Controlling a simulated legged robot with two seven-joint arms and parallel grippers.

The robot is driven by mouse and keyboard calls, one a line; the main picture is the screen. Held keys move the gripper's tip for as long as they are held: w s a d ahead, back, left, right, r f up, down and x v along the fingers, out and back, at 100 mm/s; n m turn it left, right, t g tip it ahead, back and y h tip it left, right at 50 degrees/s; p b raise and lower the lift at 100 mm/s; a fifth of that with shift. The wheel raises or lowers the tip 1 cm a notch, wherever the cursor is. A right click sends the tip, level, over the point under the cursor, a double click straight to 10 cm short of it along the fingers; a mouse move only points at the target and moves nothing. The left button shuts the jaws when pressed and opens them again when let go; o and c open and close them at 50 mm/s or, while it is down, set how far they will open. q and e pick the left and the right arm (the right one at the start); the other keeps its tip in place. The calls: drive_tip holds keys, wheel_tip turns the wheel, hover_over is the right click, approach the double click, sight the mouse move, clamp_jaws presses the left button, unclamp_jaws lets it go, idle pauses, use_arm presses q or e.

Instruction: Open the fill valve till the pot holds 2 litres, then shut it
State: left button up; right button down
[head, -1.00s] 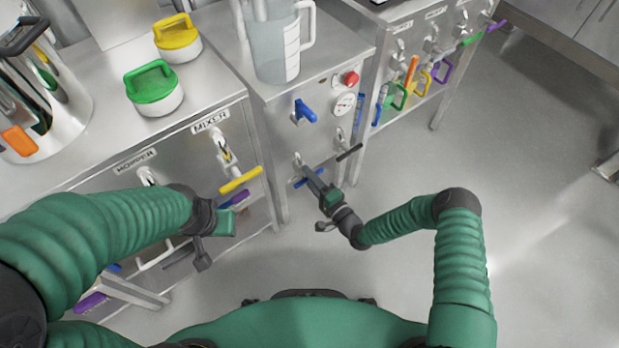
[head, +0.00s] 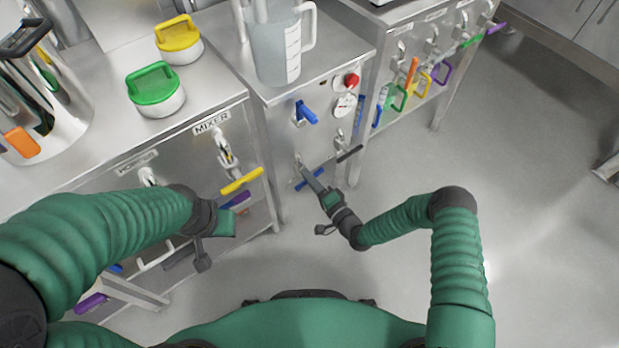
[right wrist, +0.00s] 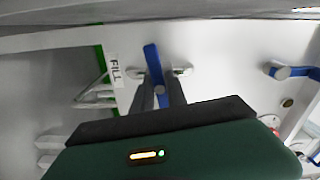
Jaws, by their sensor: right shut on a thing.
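The pot is a clear jug (head: 276,50) with a white handle and graduation marks, standing upright on the middle bench. It looks grey-blue inside; I cannot read its level. Below, on the bench's front, is the blue fill valve lever (head: 316,175). The right wrist view shows this lever (right wrist: 151,60) beside a FILL label (right wrist: 115,68). My right gripper (head: 308,174) is shut on the lever, and its fingers (right wrist: 161,94) hide part of it. My left gripper (head: 213,240) hangs away from the valve, in front of the left bench; its jaws are unclear.
Another blue handle (head: 307,114), a red button (head: 352,80) and a dial (head: 345,105) sit above the valve. A black-handled lever (head: 350,153) is close to its right. Floor at right is clear.

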drive_tip(key=n, duration=0.4)
drive_tip(key=shift+s+f+n+p, duration=0.2)
drive_tip(key=shift+n+p, duration=0.1)
drive_tip(key=shift+p, duration=0.1)
drive_tip(key=n, duration=0.3)
drive_tip(key=shift+n+p, duration=0.3)
drive_tip(key=shift+p, duration=0.1)
drive_tip(key=n+p, duration=0.1)
drive_tip(key=n, duration=0.3)
drive_tip(key=shift+f+n+p, duration=0.1)
drive_tip(key=shift+n+p, duration=0.3)
drive_tip(key=shift+n, duration=1.4)
drive_tip(key=shift+d, duration=0.1)
drive_tip(key=c, duration=1.3)
unclamp_jaws()
drive_tip(key=shift+c, duration=0.2)
drive_tip(key=shift+w, duration=0.1)
